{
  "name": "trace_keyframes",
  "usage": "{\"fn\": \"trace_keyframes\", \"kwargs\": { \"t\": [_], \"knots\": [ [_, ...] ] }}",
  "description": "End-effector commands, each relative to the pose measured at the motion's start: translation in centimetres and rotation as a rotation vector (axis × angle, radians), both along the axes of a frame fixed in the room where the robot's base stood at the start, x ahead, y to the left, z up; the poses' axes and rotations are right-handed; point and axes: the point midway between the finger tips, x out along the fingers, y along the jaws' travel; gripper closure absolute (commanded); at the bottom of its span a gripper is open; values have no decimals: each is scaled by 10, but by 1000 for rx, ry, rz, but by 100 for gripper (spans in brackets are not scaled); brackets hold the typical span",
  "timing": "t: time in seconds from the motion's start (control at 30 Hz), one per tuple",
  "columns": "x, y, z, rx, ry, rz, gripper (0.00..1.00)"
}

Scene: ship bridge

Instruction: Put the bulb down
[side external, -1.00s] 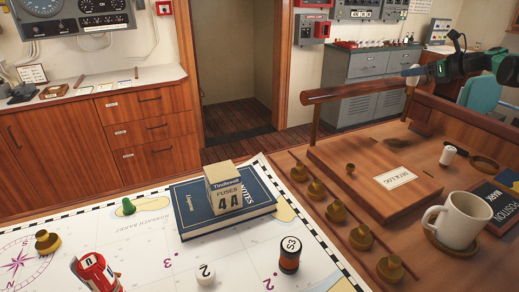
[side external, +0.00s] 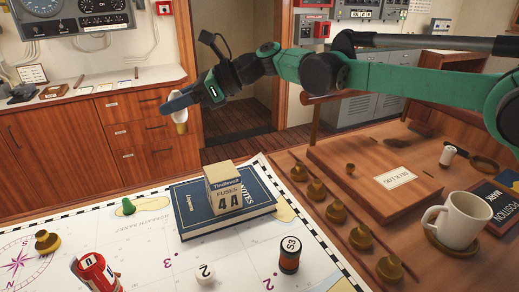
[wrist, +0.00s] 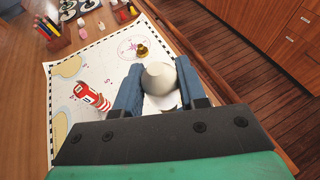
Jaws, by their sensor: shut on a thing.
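My gripper (side external: 180,104) is shut on the bulb (side external: 181,127), in the upper left of the side external view. The bulb has a white upper part and a brassy lower end, and hangs upright in the air, apart from any surface. In the wrist view the bulb (wrist: 160,80) is a round white shape between the two blue fingers of my gripper (wrist: 159,90), with the chart (wrist: 105,70) on the table below. The bulb's lower end is hidden in the wrist view.
On the chart stand a blue book (side external: 185,214) with a fuse box (side external: 227,188) on it, a brass piece (side external: 47,242), a red-and-white piece (side external: 95,270), a green pawn (side external: 128,206) and an orange-and-black piece (side external: 289,254). A mug (side external: 463,219) stands at right. Bare chart lies left of the book.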

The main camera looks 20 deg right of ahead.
Motion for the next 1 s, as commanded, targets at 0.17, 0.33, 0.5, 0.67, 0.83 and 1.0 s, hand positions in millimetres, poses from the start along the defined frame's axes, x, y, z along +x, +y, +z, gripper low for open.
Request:
{"fn": "trace_keyframes", "kwargs": {
  "t": [0.17,0.33,0.5,0.67,0.83,1.0],
  "knots": [
    [-45,69,0,0,0,139,100],
    [-69,99,0,0,-1,200,100],
    [-74,106,-19,1,0,214,100],
    [-74,105,-64,1,-1,213,100],
    [-74,105,-115,1,0,213,100],
    [-74,104,-150,1,0,213,100]
  ]
}}
